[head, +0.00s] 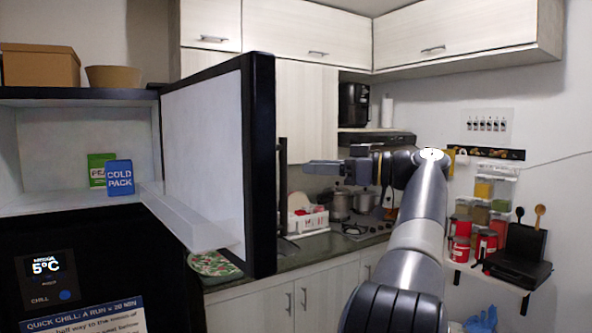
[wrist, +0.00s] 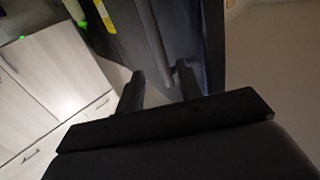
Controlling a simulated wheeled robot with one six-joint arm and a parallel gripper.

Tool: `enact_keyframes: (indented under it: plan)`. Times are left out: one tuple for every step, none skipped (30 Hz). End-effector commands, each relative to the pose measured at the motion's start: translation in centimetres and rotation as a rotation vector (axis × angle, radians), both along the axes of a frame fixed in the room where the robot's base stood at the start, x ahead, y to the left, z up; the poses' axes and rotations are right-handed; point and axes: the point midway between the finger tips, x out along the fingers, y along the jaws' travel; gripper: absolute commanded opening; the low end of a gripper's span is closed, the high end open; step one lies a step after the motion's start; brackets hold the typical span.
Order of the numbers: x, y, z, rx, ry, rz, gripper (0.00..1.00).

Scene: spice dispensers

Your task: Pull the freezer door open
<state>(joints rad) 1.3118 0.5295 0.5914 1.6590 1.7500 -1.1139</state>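The freezer door (head: 205,150) stands swung open in the head view, with its white inner face and door shelf showing. Its dark vertical handle (head: 283,190) sticks out at the right edge, on the outer side. My gripper (head: 312,168) is to the right of the handle, with its fingers pointing left toward it and a small gap appearing between them. In the wrist view, my gripper (wrist: 158,82) has its two fingers apart. The dark door (wrist: 120,30) lies beyond them. I cannot tell whether a finger touches the handle.
The open freezer compartment holds a blue cold pack (head: 120,177) and a green pea packet (head: 98,168). A cardboard box (head: 40,66) and a bowl (head: 112,76) stand on top. The counter (head: 330,242) with a dish rack and stove lies behind my arm.

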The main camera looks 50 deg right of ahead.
Motion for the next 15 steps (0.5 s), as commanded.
enact_keyframes:
  plan:
    - [-0.8, -0.5, -0.1, 0.0, 0.0, -0.004, 0.35]
    - [-1.2, -0.7, -0.1, 0.0, 0.0, -0.003, 0.35]
    - [-1.6, -0.9, 0.0, 0.0, 0.0, -0.002, 0.35]
    - [-1.9, -1.0, 0.0, 0.0, -0.001, -0.002, 0.35]
    - [-2.1, -1.1, 0.0, 0.0, -0.001, -0.002, 0.35]
    - [-2.4, -1.2, 0.0, 0.0, 0.0, -0.001, 0.35]
    - [-2.5, -1.2, 0.0, 0.0, 0.0, 0.0, 0.35]
    - [-2.6, -1.3, 0.0, 0.0, 0.0, 0.0, 0.35]
    - [-2.7, -1.3, 0.0, 0.0, 0.0, 0.001, 0.35]
    - [-2.7, -1.3, 0.0, 0.0, 0.0, 0.001, 0.35]
    - [-2.7, -1.3, 0.0, 0.0, 0.0, 0.001, 0.35]
    - [-2.7, -1.3, 0.0, 0.0, 0.0, 0.001, 0.35]
    - [-2.7, -1.3, 0.0, 0.0, 0.0, 0.001, 0.35]
    - [-2.7, -1.3, 0.0, 0.0, 0.0, 0.001, 0.35]
    - [-2.7, -1.3, 0.0, 0.0, 0.0, 0.001, 0.35]
